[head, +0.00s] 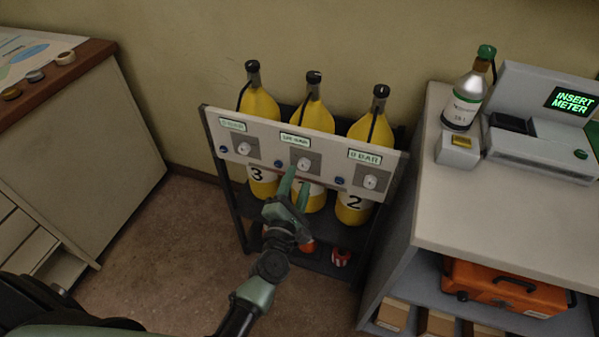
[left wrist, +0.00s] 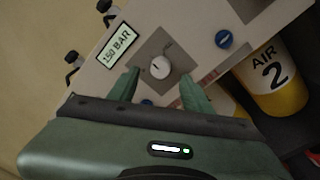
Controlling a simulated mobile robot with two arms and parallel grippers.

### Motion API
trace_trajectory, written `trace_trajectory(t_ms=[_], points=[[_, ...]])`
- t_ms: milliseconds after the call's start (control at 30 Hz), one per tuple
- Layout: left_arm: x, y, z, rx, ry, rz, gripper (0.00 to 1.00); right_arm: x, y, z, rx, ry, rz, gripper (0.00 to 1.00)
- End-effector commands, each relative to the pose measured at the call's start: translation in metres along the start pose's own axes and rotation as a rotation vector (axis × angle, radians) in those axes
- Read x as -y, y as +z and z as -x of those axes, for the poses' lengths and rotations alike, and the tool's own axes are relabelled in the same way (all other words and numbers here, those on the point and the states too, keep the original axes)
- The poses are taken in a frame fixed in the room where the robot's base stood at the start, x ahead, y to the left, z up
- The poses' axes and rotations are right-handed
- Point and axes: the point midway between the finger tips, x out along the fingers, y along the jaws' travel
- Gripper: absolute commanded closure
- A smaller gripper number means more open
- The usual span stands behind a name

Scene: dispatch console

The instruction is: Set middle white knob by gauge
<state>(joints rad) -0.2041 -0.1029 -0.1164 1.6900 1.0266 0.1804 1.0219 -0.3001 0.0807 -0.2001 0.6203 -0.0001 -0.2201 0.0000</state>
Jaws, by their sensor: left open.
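The white panel (head: 285,130) carries three white knobs in a row, each on a grey square plate. The middle white knob (head: 304,164) lies just beyond my left gripper (head: 297,184). It also shows in the left wrist view (left wrist: 160,67), between and slightly ahead of the two green fingertips (left wrist: 160,82), which appear apart from it. My left gripper is open and empty. The middle gauge display (head: 295,140) reads 150 BAR in the left wrist view (left wrist: 118,46). The left white knob (head: 243,149) and right white knob (head: 370,182) have displays reading 0 BAR.
Yellow cylinders (head: 259,104) stand in a dark rack behind the panel. Small blue knobs (head: 278,163) sit between the white knobs. A counter (head: 480,210) at right holds a bottle (head: 465,101) and a meter machine (head: 540,140). A cabinet (head: 110,140) stands left.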

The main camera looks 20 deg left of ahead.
Motion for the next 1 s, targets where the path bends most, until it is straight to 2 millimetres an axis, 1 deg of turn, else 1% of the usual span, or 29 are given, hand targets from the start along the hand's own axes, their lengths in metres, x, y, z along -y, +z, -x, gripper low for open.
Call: trace_trajectory(t_ms=[33,100,233,367,567,600,667,700,767,800,1000], points=[[-0.001,0.001,-0.01,0.001,0.001,0.0,0.51,0.0,0.0,0.002,0.0,0.0,0.0,0.64],[-0.001,0.001,-0.02,0.0,0.001,-0.001,0.51,0.0,0.0,0.002,0.0,0.0,0.0,0.64],[0.0,0.0,-0.033,0.0,0.0,-0.003,0.51,0.0,0.0,0.002,0.0,0.0,0.0,0.64],[0.001,0.0,-0.038,0.0,-0.002,-0.004,0.51,0.0,0.0,0.002,0.0,0.0,0.0,0.64],[0.001,0.0,-0.039,0.0,-0.002,-0.004,0.51,0.001,0.0,0.002,0.0,-0.001,0.0,0.64],[0.001,0.0,-0.038,0.0,-0.002,-0.004,0.53,0.001,0.0,0.002,0.0,-0.001,-0.001,0.64],[0.001,0.0,-0.038,0.0,-0.002,-0.004,0.7,0.001,0.0,0.002,0.0,-0.001,-0.001,0.64],[0.001,0.0,-0.038,0.0,-0.002,-0.004,0.81,0.001,0.0,0.002,0.0,-0.001,-0.001,0.64],[0.001,0.0,-0.038,0.0,-0.002,-0.004,0.98,0.001,0.0,0.002,0.0,-0.001,-0.001,0.64],[0.001,0.0,-0.038,0.0,-0.002,-0.005,1.0,0.001,0.0,0.002,0.0,-0.001,-0.001,0.64],[0.001,0.0,-0.038,0.001,-0.002,-0.013,1.0,0.001,0.0,0.002,0.0,-0.001,-0.001,0.64]])
